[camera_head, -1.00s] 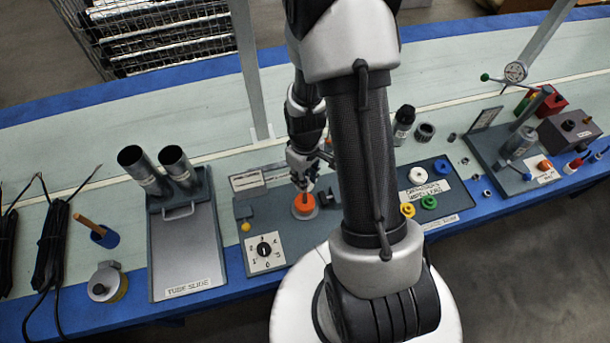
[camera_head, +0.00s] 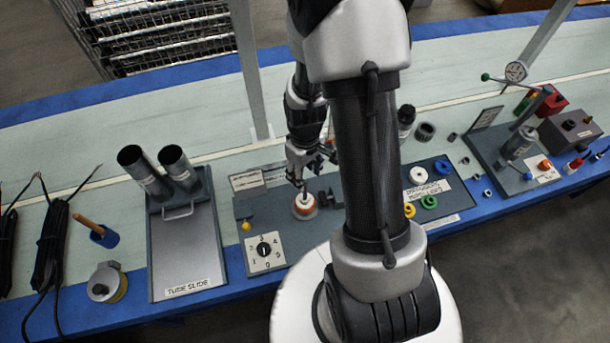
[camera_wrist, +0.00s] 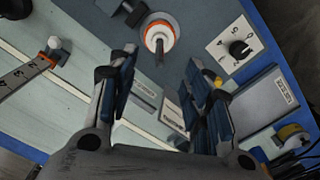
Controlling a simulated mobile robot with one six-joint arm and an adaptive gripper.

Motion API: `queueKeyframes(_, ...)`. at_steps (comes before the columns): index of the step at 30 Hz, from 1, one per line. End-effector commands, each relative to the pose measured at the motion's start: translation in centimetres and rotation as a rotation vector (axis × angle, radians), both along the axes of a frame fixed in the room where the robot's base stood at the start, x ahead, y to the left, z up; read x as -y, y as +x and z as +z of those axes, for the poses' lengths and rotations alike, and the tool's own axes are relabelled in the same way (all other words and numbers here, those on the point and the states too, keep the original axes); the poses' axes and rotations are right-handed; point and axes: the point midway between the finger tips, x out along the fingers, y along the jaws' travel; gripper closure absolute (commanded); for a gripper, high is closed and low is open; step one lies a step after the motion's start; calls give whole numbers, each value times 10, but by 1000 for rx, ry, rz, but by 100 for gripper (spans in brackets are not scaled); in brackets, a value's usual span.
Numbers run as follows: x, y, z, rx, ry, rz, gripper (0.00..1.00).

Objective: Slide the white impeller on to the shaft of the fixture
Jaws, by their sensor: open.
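A white impeller-like disc (camera_head: 304,202) with an orange rim below it sits on the round mount of the grey fixture (camera_head: 287,240). It also shows in the wrist view (camera_wrist: 159,32). A thin shaft (camera_wrist: 159,53) rises from its middle, so the disc looks to be around the shaft. How far down it sits I cannot tell. My gripper (camera_head: 302,182) is above and just behind the disc in the head view. In the wrist view my gripper's fingers (camera_wrist: 160,62) are wide apart with nothing between them, and the disc is apart from them.
A tray (camera_head: 442,200) at right holds a white ring (camera_head: 418,175), yellow, green and blue rings. A numbered dial (camera_head: 264,249) is at the fixture's front. The tube slide (camera_head: 187,255) stands at left, and a gauge station (camera_head: 515,150) at far right. My arm hides the middle.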

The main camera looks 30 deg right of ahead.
Motion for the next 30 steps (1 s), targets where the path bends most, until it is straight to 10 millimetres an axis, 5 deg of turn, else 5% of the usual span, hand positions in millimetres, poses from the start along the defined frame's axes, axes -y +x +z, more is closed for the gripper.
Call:
queueKeyframes(13,0,1,86,4,-1,0,54)
queueKeyframes(30,0,0,97,1,0,0,54)
